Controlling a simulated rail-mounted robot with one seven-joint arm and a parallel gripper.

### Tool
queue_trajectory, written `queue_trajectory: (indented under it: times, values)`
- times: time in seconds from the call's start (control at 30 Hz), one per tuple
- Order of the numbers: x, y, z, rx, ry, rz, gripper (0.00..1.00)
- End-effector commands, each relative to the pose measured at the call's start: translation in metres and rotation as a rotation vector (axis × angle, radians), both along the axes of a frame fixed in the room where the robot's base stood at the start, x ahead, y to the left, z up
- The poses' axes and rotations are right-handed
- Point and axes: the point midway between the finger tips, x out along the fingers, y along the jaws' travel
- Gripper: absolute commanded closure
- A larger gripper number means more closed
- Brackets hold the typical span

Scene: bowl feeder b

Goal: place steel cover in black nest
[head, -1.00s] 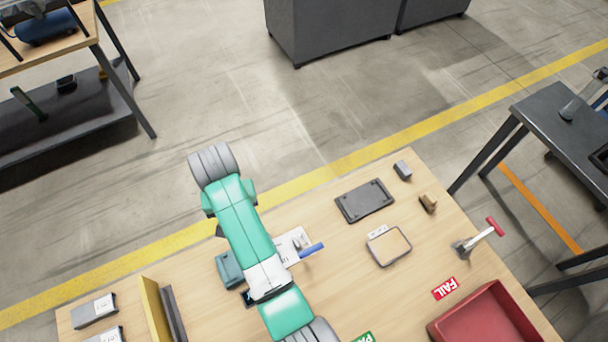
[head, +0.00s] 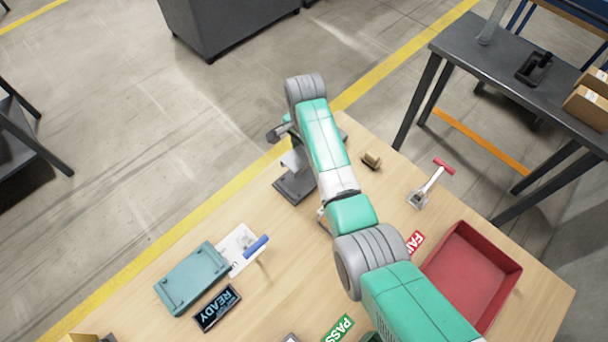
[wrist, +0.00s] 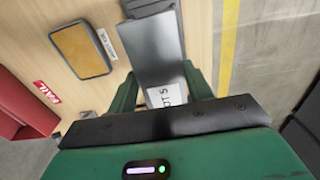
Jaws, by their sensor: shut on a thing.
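The steel cover (wrist: 156,48) is a grey sheet-metal piece with a white printed label. My gripper (wrist: 162,88) is shut on it, with a green finger on each side in the wrist view. In the head view the steel cover (head: 292,160) shows as a small grey edge beside my arm, above the black nest (head: 292,188). The nest is a dark flat plate near the table's far edge, partly hidden by my arm and the cover. I cannot tell whether the cover touches the nest.
A tan pad in a dark frame (wrist: 82,50) lies beside the cover in the wrist view. A brass block (head: 371,160), a red-handled clamp (head: 430,185) and a red bin (head: 490,262) are to the right. A teal case (head: 192,278) and READY display (head: 217,307) are front left.

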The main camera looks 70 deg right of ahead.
Motion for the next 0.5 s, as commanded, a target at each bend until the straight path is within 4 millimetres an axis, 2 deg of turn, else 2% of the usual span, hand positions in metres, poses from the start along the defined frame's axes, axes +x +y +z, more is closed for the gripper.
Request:
queue_trajectory:
  times: [0.2,0.27,0.37,0.5]
  values:
    - [0.000,0.000,-0.043,-0.001,0.001,0.002,0.82]
    - [0.000,0.000,-0.050,0.000,0.001,0.002,0.82]
    - [0.000,0.000,-0.049,0.000,0.000,0.003,0.82]
    - [0.000,0.001,-0.070,0.000,0.000,0.004,0.82]
